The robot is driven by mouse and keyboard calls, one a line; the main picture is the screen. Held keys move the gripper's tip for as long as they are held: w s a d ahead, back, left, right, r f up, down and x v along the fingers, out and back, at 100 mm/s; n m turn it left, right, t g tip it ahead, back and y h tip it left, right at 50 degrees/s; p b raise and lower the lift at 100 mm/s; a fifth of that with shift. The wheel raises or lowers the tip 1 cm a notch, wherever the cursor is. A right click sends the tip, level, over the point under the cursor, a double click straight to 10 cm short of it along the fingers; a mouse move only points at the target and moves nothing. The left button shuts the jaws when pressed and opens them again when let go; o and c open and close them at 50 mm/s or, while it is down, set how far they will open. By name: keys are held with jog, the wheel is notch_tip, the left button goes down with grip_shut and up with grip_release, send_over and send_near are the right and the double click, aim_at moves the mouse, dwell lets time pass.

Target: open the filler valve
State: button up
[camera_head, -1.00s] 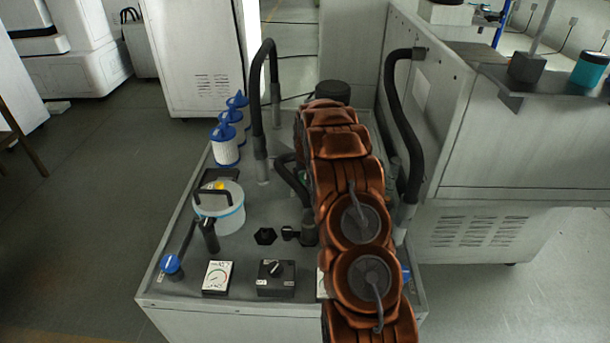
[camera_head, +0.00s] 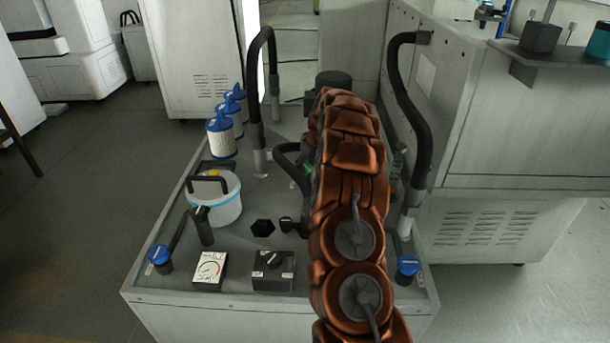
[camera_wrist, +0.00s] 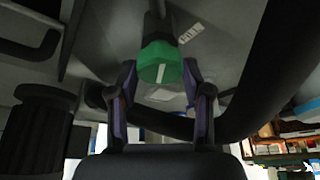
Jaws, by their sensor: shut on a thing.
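In the wrist view, a green valve knob (camera_wrist: 160,62) with a white line on its face sits on a grey pipe or stem above the fingertips. My gripper (camera_wrist: 161,82) has one finger on each side of the knob and is shut on it. A pale label is just right of the knob. In the head view, only a sliver of green (camera_head: 306,169) shows beside my copper-coloured arm, which hides most of the knob and my gripper.
Black curved hoses rise at the left (camera_head: 256,85) and right (camera_head: 409,110) of the cabinet top. Blue-capped filters (camera_head: 222,138), a clear pot (camera_head: 226,205), a gauge (camera_head: 209,269) and a switch box (camera_head: 272,272) stand at left. Blue handles sit near both front corners.

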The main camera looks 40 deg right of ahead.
jog(key=shift+w+f+n+y+b, duration=0.15)
jog(key=shift+n+y+b, duration=0.35)
jog(key=shift+n+b, duration=0.95)
jog(key=shift+d+n+b, duration=0.1)
jog(key=shift+n+b, duration=0.15)
jog(key=shift+b, duration=0.15)
jog(key=shift+r, duration=0.2)
jog(key=o, duration=1.2)
jog(key=shift+c, duration=0.2)
jog(key=shift+g, duration=0.3)
jog(key=v, duration=1.2)
jog(key=shift+d, duration=0.2)
jog(key=shift+a, duration=0.1)
